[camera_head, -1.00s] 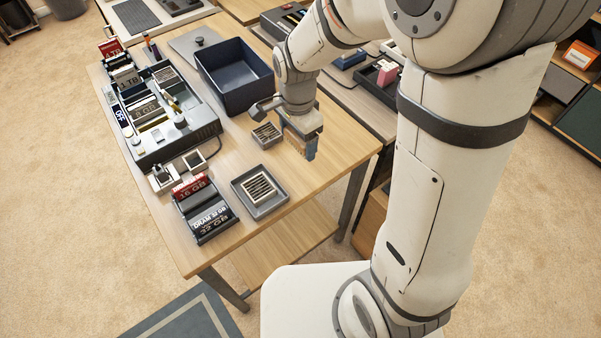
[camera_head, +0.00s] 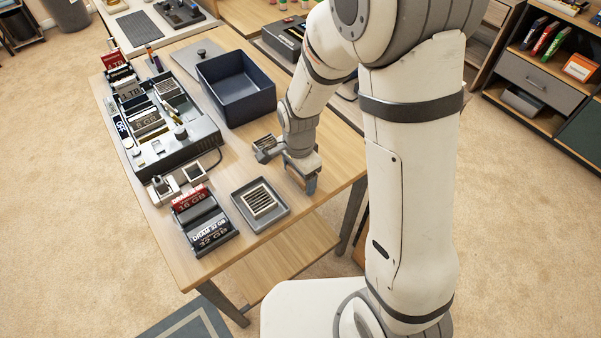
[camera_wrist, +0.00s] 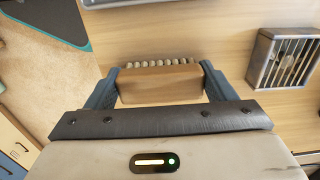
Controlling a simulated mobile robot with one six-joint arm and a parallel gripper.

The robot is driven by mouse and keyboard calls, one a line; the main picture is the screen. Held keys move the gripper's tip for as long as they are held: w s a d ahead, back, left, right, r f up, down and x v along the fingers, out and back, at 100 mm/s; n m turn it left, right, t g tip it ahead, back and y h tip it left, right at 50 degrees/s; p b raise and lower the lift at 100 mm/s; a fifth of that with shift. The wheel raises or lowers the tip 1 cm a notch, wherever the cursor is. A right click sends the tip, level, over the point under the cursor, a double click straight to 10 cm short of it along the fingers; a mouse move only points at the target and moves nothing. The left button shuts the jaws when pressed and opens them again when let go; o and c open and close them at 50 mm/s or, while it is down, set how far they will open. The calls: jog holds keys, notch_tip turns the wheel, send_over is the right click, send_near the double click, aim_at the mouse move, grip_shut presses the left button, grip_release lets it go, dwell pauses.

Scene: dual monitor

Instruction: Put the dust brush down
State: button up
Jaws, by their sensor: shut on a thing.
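The dust brush (camera_wrist: 160,88) is a light wooden block with a row of pale bristles along its far edge in the wrist view. My gripper (camera_wrist: 161,84) is shut on it, with one blue-grey finger at each end of the block. In the head view my gripper (camera_head: 302,178) is low over the right part of the wooden table (camera_head: 215,265), near its right edge. There the brush is mostly hidden by my gripper. I cannot tell whether it touches the tabletop.
A grey tray (camera_head: 284,212) with a slatted part lies front-left of my gripper. A dark blue open bin (camera_head: 230,112) stands behind. A memory rack (camera_head: 205,215) and a long grey case (camera_head: 195,148) are on the left. Bare wood lies around my gripper.

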jog(key=o, duration=1)
jog(key=shift+f, duration=0.1)
notch_tip(320, 180, up, 12)
jog(key=p, duration=0.2)
jog(key=s+d+r+n, duration=0.3)
jog(key=s+d, duration=0.1)
jog(key=s+d+r+n+t, duration=0.1)
jog(key=s+d+r+n, duration=0.1)
jog(key=s+d+n, duration=0.2)
jog(key=s+d+r+n+t, duration=0.1)
jog(key=s+d+r+n, duration=0.2)
jog(key=d+n, duration=0.1)
jog(key=shift+s+d+r, duration=0.35)
jog(key=shift+s+d, duration=0.05)
jog(key=shift+d, duration=0.15)
jog(key=shift+t, duration=0.3)
jog(key=p+v, duration=0.3)
jog(key=v, duration=0.1)
jog(key=shift+w+r, duration=0.2)
jog(key=shift+w, duration=0.1)
